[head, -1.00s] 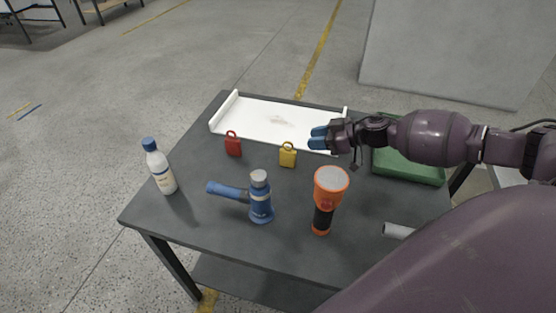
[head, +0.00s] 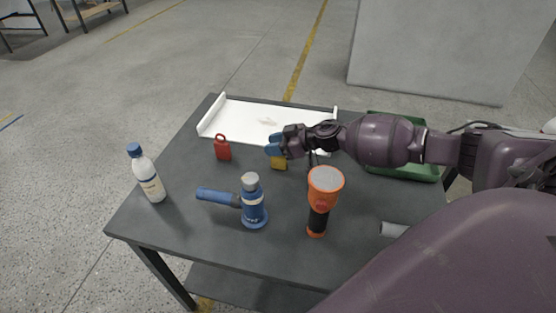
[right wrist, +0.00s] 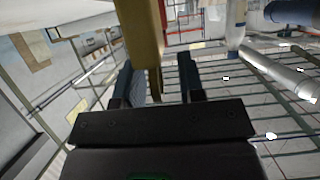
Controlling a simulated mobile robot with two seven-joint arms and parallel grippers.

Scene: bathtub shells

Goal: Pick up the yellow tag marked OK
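The yellow tag (head: 279,164) stands on the dark table behind the orange flashlight, its top hidden by my right gripper (head: 274,144). No lettering can be read on it. In the head view the blue fingertips are at the tag's upper part. In the right wrist view a large yellow surface (right wrist: 141,40), likely the tag, lies just ahead of the fingers and partly between them. The two fingers of my right gripper (right wrist: 157,80) are spread apart there, and I see no grip on the tag. My left gripper is not in view.
A red tag (head: 222,150) stands to the left. A white tray (head: 240,115) lies behind, a green tray (head: 415,170) at right. In front are a blue tool (head: 253,208), an orange flashlight (head: 322,195) and a grey tube (head: 393,229). A bottle (head: 147,175) stands at left.

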